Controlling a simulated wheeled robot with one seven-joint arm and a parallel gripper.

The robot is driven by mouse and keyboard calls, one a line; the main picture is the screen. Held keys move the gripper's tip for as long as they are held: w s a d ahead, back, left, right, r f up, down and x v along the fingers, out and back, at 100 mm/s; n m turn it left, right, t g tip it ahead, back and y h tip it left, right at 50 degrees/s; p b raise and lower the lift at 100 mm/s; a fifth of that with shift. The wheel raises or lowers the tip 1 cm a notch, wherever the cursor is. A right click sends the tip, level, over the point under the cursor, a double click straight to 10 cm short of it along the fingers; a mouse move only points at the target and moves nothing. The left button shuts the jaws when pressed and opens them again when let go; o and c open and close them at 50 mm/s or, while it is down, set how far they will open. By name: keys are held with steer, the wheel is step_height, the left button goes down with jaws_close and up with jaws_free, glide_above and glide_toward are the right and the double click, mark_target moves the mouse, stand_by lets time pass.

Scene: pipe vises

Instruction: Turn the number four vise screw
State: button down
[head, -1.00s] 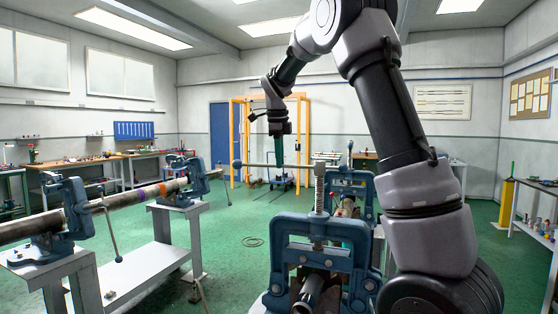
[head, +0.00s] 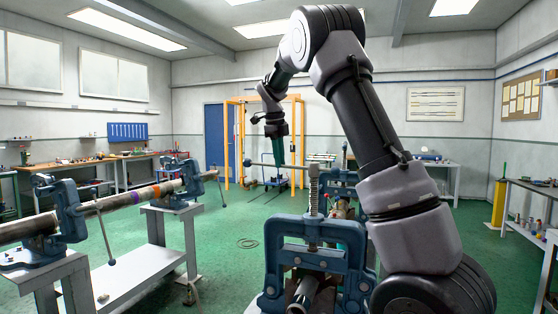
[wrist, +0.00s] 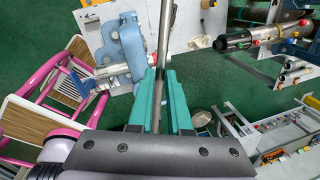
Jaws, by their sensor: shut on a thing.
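My gripper (head: 277,157) is shut on the steel handle bar (head: 297,167) of the nearest blue vise (head: 346,236). The bar runs left from the top of the upright threaded screw (head: 313,192) and ends in a ball knob (head: 247,163). In the wrist view, the teal fingers of my gripper (wrist: 164,75) close around the bar (wrist: 165,30), which passes lengthwise between them. A pipe (head: 304,293) lies in the vise under the screw. I see no number on the vise.
Another blue vise (head: 344,184) stands just behind, partly hidden by my arm. On the left, two blue vises (head: 66,215) (head: 178,181) hold a long pipe (head: 118,201) over grey stands, with their handles hanging.

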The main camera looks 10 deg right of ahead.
steer(key=shift+r, duration=0.2)
steer(key=c, duration=0.9)
jaws_free()
steer(key=shift+o, duration=0.2)
step_height(320, 180, up, 10)
steer(key=s+a, duration=0.1)
steer(key=shift+s+a+r, duration=0.2)
steer(key=shift+a+r, duration=0.05)
